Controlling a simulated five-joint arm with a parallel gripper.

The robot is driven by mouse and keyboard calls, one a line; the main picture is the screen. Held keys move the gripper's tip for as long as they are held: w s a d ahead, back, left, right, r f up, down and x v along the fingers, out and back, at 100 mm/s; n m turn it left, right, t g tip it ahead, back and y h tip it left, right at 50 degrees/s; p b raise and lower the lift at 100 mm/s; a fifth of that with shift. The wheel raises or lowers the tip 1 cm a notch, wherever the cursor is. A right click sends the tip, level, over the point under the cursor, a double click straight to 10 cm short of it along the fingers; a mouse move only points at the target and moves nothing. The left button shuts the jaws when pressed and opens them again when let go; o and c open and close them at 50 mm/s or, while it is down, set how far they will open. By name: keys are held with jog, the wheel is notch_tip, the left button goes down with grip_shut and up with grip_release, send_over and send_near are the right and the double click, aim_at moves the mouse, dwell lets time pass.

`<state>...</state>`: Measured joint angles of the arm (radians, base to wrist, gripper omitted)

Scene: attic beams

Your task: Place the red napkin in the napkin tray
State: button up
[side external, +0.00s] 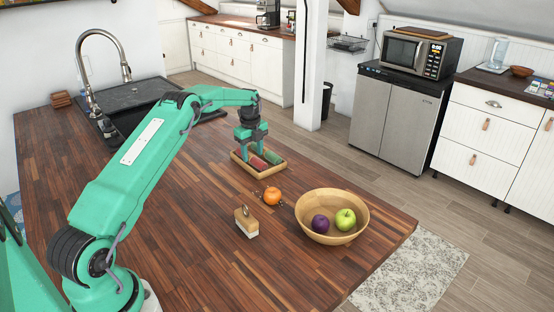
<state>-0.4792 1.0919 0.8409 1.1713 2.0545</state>
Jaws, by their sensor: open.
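The napkin tray (263,174) is a small wooden tray on the dark wood counter, near its far edge. A red rolled napkin (259,163) lies in it, and a green rolled napkin (273,157) lies to its right. My green gripper (248,153) is open and points down over the left part of the tray. Its fingers hide part of the tray and its contents. I cannot tell whether the fingers touch the red napkin.
An orange fruit (272,196) sits just in front of the tray. A wooden bowl (333,234) with a purple and a green fruit stands to the right. A wooden-handled brush (247,222) lies nearer. A black sink (135,98) is behind left.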

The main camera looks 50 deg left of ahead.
aim_at(251, 155)
jog(key=shift+s+a+f, duration=0.1)
jog(key=shift+s+f, duration=0.25)
jog(key=shift+f, duration=0.2)
jog(key=shift+s+f, duration=0.3)
jog(key=shift+f, duration=0.25)
notch_tip(251, 155, up, 13)
jog(key=shift+w+r, duration=0.15)
jog(key=shift+r, duration=0.05)
jog(key=shift+d+r, duration=0.1)
jog(key=shift+d, duration=0.1)
jog(key=s+d+r+n+t, duration=0.1)
jog(key=s+d+r+n, duration=0.45)
jog(key=d+r, duration=0.35)
jog(key=s+d+r+n+t, duration=0.1)
jog(key=s+d+r+n, duration=0.3)
jog(key=s+d+r, duration=0.5)
jog(key=s+d+f+n+t, duration=0.1)
jog(key=s+d+f+n, duration=0.1)
jog(key=s+d, duration=0.2)
jog(key=s+d+f+n+t, duration=0.1)
jog(key=s+d+f+n, duration=0.2)
jog(key=s, duration=0.6)
jog(key=s+d+f+n+t, duration=0.1)
jog(key=s+d+f+n, duration=0.1)
jog(key=s, duration=0.5)
jog(key=d+n, duration=0.1)
jog(key=d, duration=0.1)
jog(key=shift+d+f, duration=0.15)
jog(key=shift+d, duration=0.25)
